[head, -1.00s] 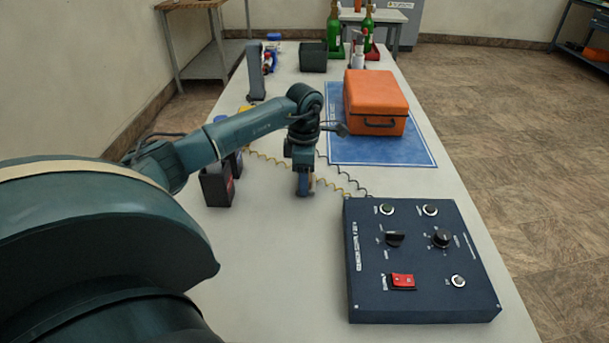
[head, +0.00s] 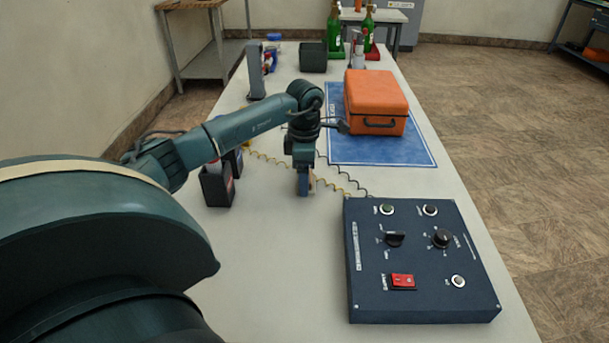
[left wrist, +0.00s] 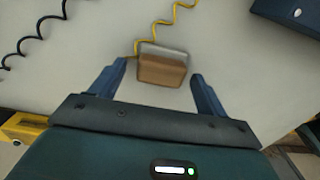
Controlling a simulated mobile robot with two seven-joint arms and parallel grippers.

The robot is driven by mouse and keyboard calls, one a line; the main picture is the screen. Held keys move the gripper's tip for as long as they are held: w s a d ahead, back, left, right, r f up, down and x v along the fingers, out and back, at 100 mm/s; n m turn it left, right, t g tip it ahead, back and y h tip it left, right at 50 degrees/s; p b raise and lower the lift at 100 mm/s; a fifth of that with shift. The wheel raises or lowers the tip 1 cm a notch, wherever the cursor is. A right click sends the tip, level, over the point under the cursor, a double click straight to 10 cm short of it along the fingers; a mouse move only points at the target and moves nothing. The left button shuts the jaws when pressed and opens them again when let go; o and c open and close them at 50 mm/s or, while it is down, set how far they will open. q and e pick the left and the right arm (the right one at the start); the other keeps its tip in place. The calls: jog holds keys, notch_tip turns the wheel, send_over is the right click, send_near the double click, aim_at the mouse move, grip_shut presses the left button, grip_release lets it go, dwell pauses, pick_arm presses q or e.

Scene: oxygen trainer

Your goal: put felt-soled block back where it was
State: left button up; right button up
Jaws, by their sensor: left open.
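The felt-soled block (left wrist: 162,71) is a small wooden block with a grey layer along one side. It stands on the table between the fingertips of my left gripper (left wrist: 159,72), with a gap on each side. My left gripper is open, pointing down at the tabletop. In the head view the left gripper (head: 304,184) hides most of the block, and only a sliver of brown shows beside the finger. My right gripper is not in view.
A dark control box (head: 420,299) with knobs and a red switch stands at right. A yellow coiled cord (left wrist: 157,28) runs close to the block. An orange case (head: 374,96) lies on a blue mat (head: 350,154) behind. Dark containers (head: 216,188) stand left of the gripper.

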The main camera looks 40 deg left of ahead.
pick_arm(q)
notch_tip(320, 180, up, 11)
dwell(0.3)
dwell(0.5)
